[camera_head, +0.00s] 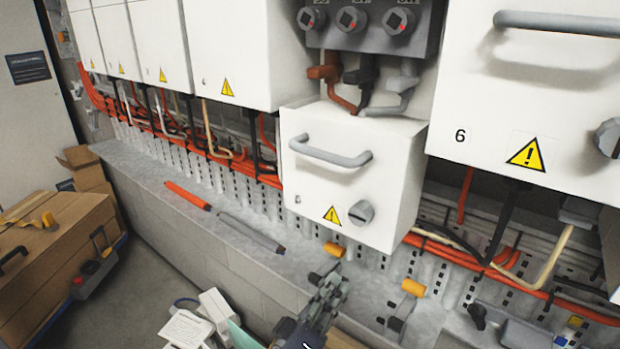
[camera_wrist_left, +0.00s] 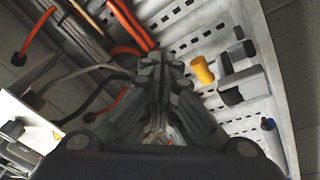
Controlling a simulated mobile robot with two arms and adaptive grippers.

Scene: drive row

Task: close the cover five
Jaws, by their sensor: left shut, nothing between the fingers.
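The white cover (camera_head: 345,190) with a grey bar handle (camera_head: 330,152) is in the middle of the head view, between the covers to its left and cover 6. Its number is too small to read surely. It has a warning triangle and a grey knob (camera_head: 361,212). My right gripper is not in view.
Cover 6 (camera_head: 535,80) is at the right, with its own bar handle. Orange and black cables (camera_head: 160,128) run behind. Cardboard boxes (camera_head: 45,260) stand at the left.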

